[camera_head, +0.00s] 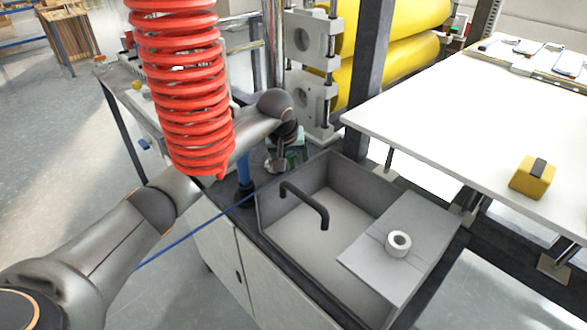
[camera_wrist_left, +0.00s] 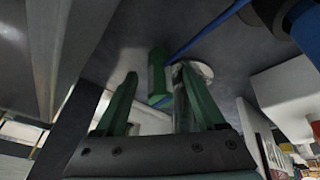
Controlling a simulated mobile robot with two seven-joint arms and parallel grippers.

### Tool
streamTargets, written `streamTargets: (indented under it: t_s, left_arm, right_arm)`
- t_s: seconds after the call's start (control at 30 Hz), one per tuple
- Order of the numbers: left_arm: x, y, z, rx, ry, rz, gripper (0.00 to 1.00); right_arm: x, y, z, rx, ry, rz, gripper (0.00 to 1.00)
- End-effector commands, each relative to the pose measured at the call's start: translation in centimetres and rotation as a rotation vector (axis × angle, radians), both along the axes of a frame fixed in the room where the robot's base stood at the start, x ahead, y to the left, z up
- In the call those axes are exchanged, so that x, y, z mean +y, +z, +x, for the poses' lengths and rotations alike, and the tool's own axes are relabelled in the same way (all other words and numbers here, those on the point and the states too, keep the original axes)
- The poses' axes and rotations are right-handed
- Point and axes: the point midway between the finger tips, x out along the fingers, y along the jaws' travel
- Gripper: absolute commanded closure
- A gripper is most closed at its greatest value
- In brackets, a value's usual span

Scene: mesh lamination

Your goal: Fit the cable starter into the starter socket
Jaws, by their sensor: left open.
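My left arm reaches across the head view to the dark counter, and its left gripper (camera_head: 283,160) is small and partly hidden there.
A red coiled hose (camera_head: 180,85) hangs before my arm. A white tape roll (camera_head: 398,243) lies on a grey board. A white table (camera_head: 450,115) is at right.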

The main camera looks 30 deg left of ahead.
Motion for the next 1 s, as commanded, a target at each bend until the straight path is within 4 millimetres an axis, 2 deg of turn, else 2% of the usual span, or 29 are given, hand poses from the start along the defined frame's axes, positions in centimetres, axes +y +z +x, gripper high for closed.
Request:
streamTargets:
  t_s: [0.23,0.83,1.0]
  left_arm:
    - [0.03,-0.08,0.06,-0.001,0.0,0.0,0.3]
    - [0.04,-0.05,0.05,-0.001,0.0,0.0,0.98]
    - [0.04,-0.04,0.05,-0.001,0.0,0.0,1.0]
  right_arm:
    - [-0.03,-0.05,-0.02,0.001,-0.001,-0.001,0.34]
    - [-0.04,-0.14,-0.09,0.004,-0.001,-0.001,0.34]
    - [-0.03,-0.15,-0.1,0.005,-0.001,-0.001,0.34]
